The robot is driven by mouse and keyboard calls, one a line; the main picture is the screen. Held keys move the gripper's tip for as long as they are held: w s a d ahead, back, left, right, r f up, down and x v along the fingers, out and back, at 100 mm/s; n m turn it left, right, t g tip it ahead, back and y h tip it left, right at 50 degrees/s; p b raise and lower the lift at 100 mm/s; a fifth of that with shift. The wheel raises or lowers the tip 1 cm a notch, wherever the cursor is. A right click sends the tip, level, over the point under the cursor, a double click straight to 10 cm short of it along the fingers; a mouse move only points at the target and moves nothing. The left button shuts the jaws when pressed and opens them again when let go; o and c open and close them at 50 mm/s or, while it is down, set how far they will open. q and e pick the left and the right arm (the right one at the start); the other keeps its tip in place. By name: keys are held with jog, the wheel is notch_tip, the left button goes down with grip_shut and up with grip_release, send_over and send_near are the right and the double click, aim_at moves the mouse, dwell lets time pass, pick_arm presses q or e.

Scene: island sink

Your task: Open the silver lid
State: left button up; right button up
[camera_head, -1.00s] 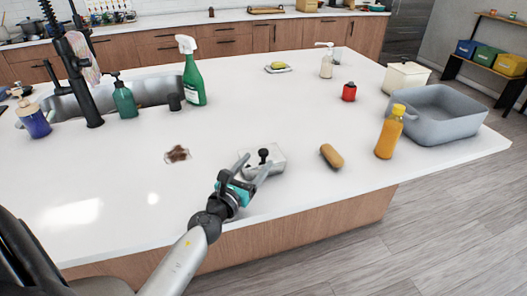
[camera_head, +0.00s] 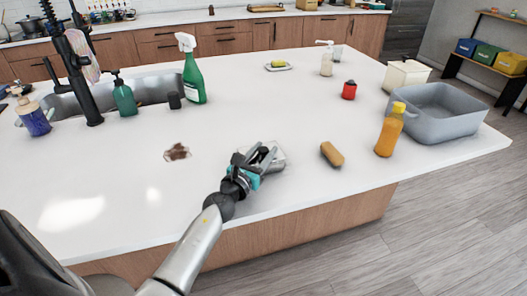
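The silver lid (camera_head: 276,160) sits near the front edge of the white island, on a small silver container. Much of it and its dark knob are hidden behind my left gripper. My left gripper (camera_head: 258,156), with dark and teal parts, is right at the lid, its fingers around where the knob stands. At this size I cannot tell whether the fingers grip the knob or only surround it. The lid looks seated, with no gap visible. My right gripper is not in view.
A tan loaf-shaped item (camera_head: 332,154) lies right of the lid, then an orange bottle (camera_head: 388,133) and a grey basin (camera_head: 445,112). A brown stain (camera_head: 177,153) is to the left. A green spray bottle (camera_head: 193,75) stands behind by the sink. The counter between is free.

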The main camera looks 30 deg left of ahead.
pick_arm(q)
grip_shut()
dwell(1.0)
